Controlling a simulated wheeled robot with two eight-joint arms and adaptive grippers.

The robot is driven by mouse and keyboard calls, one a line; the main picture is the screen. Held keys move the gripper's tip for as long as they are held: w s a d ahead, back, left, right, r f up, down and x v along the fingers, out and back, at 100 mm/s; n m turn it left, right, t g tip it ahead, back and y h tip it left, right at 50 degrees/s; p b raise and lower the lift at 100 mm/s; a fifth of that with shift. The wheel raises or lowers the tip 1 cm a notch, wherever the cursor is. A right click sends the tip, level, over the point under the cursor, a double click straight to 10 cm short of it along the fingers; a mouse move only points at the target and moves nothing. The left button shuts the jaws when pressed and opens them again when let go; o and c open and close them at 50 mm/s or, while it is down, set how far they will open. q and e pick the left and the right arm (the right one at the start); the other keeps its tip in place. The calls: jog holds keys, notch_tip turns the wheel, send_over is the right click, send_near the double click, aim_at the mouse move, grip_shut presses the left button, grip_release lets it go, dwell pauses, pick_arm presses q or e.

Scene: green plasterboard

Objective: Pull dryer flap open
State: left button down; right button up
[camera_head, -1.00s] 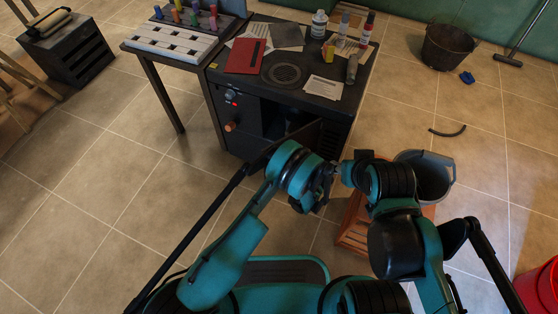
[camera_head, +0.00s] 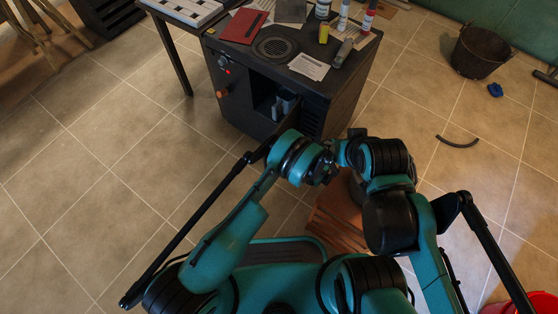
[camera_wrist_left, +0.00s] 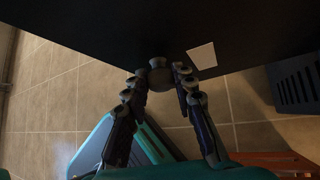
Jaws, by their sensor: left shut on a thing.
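The dryer is a black cabinet (camera_head: 328,95) with a round grille on top. Its dark flap (camera_head: 288,131) stands swung out from the front, and the inside of the opening shows with a grey object in it. In the left wrist view the flap is a wide dark panel (camera_wrist_left: 110,35) with a small round knob (camera_wrist_left: 158,64) and a pale label. My left gripper (camera_wrist_left: 161,80) has its fingers on either side of this knob, shut on it. In the head view my left wrist hides the gripper. My right arm's end (camera_head: 344,152) is close beside my left wrist; its fingers cannot be made out.
Papers, a red folder (camera_head: 244,26) and bottles stand on the dryer's top. A brown wooden crate (camera_head: 335,222) is close to my arms. A black bucket (camera_head: 480,50) and a curved black piece (camera_head: 457,142) lie right. The tiled floor at left is clear.

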pick_arm(q)
jog(key=shift+s+d, duration=0.1)
jog(key=shift+d, duration=0.05)
jog(key=shift+f, duration=0.1)
jog(key=c, duration=1.2)
grip_release()
